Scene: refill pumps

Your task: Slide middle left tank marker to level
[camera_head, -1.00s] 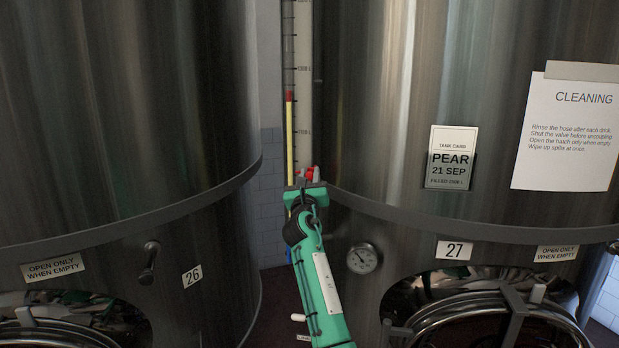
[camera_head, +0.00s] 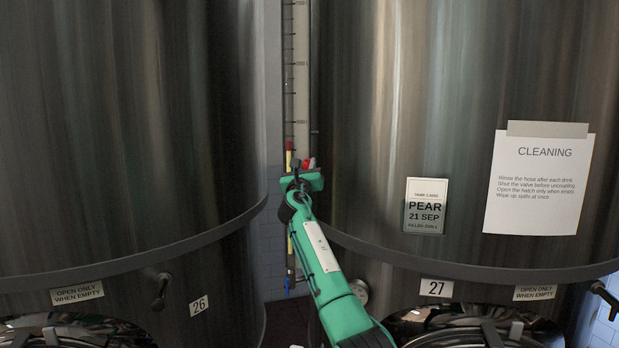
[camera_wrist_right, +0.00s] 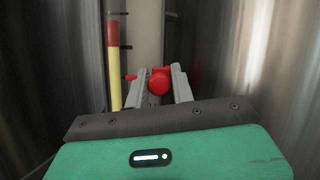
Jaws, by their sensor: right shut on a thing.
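The level tube beside tank 27 shows a yellow column with a red top (camera_head: 289,148); in the wrist view the red part (camera_wrist_right: 113,35) sits above the yellow (camera_wrist_right: 115,80). The tank marker is red (camera_head: 309,163), on the scale strip just right of the tube. My right gripper (camera_head: 303,170) is shut on it; the wrist view shows its round red knob (camera_wrist_right: 160,82) between the grey fingers. The marker's thin red pointer (camera_wrist_right: 131,77) reaches left to the tube, a little below the red part. My left gripper is not in view.
The scale strip (camera_head: 301,85) runs up the narrow gap between tank 26 (camera_head: 130,120) on the left and tank 27 (camera_head: 380,120) on the right. A blue-handled valve (camera_head: 290,283) hangs low in the gap. A cleaning notice (camera_head: 540,183) is on tank 27.

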